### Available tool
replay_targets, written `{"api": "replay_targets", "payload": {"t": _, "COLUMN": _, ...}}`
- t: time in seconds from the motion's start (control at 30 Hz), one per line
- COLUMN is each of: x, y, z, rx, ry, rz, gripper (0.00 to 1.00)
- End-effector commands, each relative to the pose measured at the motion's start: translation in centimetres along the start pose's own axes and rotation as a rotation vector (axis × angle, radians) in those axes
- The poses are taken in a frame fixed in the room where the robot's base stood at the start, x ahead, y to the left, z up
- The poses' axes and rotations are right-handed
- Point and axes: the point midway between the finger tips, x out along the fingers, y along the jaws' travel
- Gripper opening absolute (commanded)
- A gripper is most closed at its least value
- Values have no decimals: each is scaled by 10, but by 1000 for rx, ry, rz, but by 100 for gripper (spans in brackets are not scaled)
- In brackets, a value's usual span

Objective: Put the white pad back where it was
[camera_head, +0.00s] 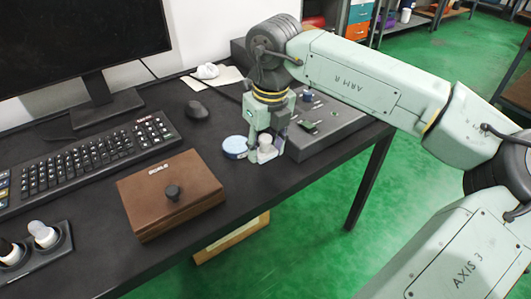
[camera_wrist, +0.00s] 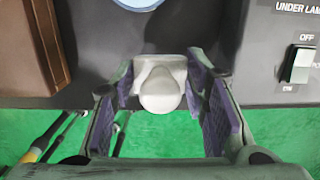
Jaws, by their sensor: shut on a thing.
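The white pad (camera_head: 267,149), a small pale piece with a rounded knob, is between the fingers of my gripper (camera_head: 265,153). In the wrist view the pad (camera_wrist: 161,88) is at the middle, with a finger on each side, and my gripper (camera_wrist: 160,97) is shut on it. It is by the front edge of the desk; whether its underside touches the desk I cannot tell. A dark holder (camera_head: 62,246) at the lower left of the head view carries a white-topped piece (camera_head: 43,233) and a brown-and-white piece (camera_head: 9,250).
A light-blue round dish (camera_head: 235,147) lies just left of my gripper. A brown box (camera_head: 205,190) with a dark knob stands between it and the holder. A grey panel with switches (camera_head: 340,130) is on the right. Keyboard (camera_head: 85,160) and mouse (camera_head: 197,109) lie behind.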

Motion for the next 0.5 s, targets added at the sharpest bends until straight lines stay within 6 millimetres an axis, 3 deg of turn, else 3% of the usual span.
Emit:
{"api": "replay_targets", "payload": {"t": 0.07, "x": 1, "y": -6, "z": 4, "rx": 0, "ry": 1, "rz": 1, "gripper": 10}}
{"api": "replay_targets", "payload": {"t": 0.3, "x": 35, "y": -4, "z": -1, "rx": -1, "ry": 2, "rz": 2, "gripper": 10}}
{"api": "replay_targets", "payload": {"t": 0.5, "x": 36, "y": -4, "z": -1, "rx": 0, "ry": 1, "rz": 0, "gripper": 10}}
